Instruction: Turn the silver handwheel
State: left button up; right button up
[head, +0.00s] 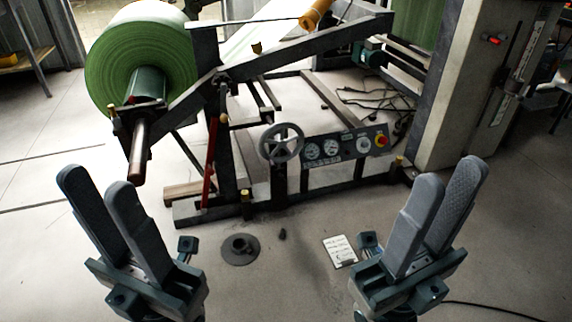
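The silver handwheel (282,134) is a grey spoked ring on a post in front of the machine, just left of the gauge panel. It stands upright and nothing touches it. My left gripper (92,176) is at the lower left, its two grey fingers apart and pointing up. It is empty and well to the left of the wheel. My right gripper (449,172) is at the lower right, its fingers also apart and empty. It is to the right of the wheel.
The gauge panel (345,146) with a red button is right of the wheel. A large green roll (120,60) on a dark frame is at left. A round dark base (240,249) and a white card (339,250) are on the floor between my grippers. A grey cabinet (450,90) stands at right.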

aim_at(280, 141)
jog(key=j+z, duration=0.15)
jog(key=z, duration=0.2)
jog(key=j+z, duration=0.15)
jog(key=z, duration=0.2)
jog(key=k+j+z, duration=0.15)
jog(key=j, duration=0.2)
jog(key=j+z, duration=0.2)
jog(key=j, duration=0.2)
jog(key=k+j+z, duration=0.15)
jog(key=j, duration=0.2)
jog(key=k+j, duration=0.15)
jog(key=j, duration=0.2)
jog(key=k+j, duration=0.15)
jog(key=j, duration=0.25)
jog(key=k+j, duration=0.15)
jog(key=j, duration=0.2)
jog(key=z, duration=0.05)
